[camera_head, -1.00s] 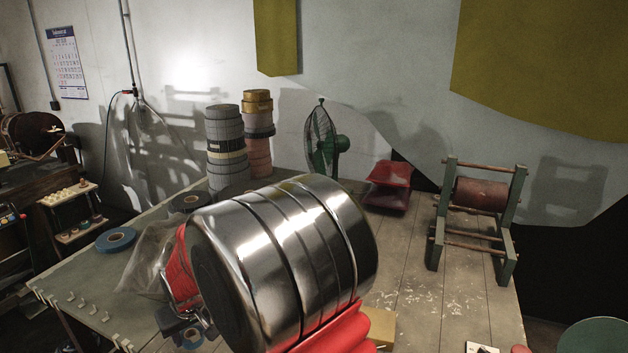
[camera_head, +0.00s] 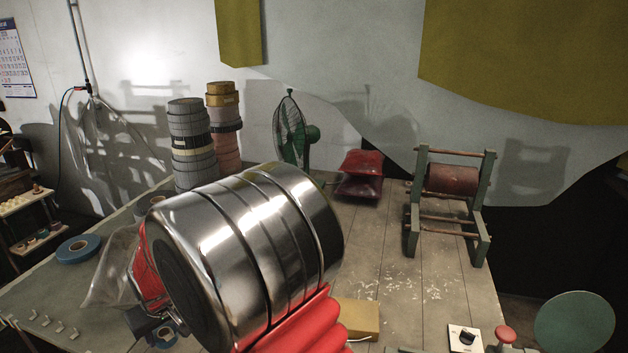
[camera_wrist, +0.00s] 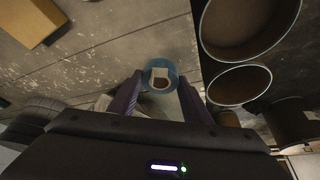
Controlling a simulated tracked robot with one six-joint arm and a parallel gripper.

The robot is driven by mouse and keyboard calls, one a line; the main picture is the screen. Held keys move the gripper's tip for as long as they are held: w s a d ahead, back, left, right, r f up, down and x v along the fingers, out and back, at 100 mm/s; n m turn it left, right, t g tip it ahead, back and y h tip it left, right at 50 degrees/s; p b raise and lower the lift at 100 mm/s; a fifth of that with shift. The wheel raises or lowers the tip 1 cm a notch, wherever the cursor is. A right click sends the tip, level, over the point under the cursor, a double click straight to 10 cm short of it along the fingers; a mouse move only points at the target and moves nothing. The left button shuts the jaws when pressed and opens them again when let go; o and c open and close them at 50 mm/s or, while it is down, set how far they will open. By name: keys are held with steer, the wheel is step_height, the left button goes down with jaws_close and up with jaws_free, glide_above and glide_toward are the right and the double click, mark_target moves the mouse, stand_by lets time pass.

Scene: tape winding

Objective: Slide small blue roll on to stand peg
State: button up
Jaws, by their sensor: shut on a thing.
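The small blue roll (camera_wrist: 160,67) sits between the two dark fingers of my gripper (camera_wrist: 160,98) in the wrist view; a pale core and a brownish middle show inside it. The fingers are shut on its sides. In the head view, the roll (camera_head: 163,338) shows low at the left, beside my gripper (camera_head: 150,325) and partly hidden by my shiny arm. It is held above the table. A green-framed stand (camera_head: 413,215) with wooden crossbars and a brown roller stands at the right of the table. I cannot tell which part is the stand peg.
A larger blue roll (camera_head: 78,249) lies on the table (camera_head: 400,280) at left. Stacked rolls (camera_head: 192,145), a green fan (camera_head: 291,132) and red trays (camera_head: 361,163) stand behind. A yellowish block (camera_head: 357,318), switch box (camera_head: 465,338) and green disc (camera_head: 574,322) are in front.

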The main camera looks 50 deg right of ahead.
steer(key=s+d+r, duration=0.1)
steer(key=d+r, duration=0.6)
steer(key=d, duration=0.4)
steer(key=s+d+r, duration=0.1)
steer(key=d+r, duration=0.6)
steer(key=d, duration=0.3)
steer(key=s+d+r+n, duration=0.1)
steer(key=s+d+r, duration=0.3)
steer(key=r, duration=0.2)
steer(key=s+d+r+n, duration=0.1)
steer(key=s+d+r, duration=0.4)
steer(key=s+d+r+y, duration=0.1)
steer(key=s+d+r, duration=0.3)
steer(key=d+r, duration=0.1)
steer(key=shift+s+d+r+n, duration=0.15)
steer(key=shift+r+n, duration=0.25)
steer(key=shift+r, duration=0.45)
steer(key=shift+f, duration=0.1)
steer(key=shift+f, duration=1.8)
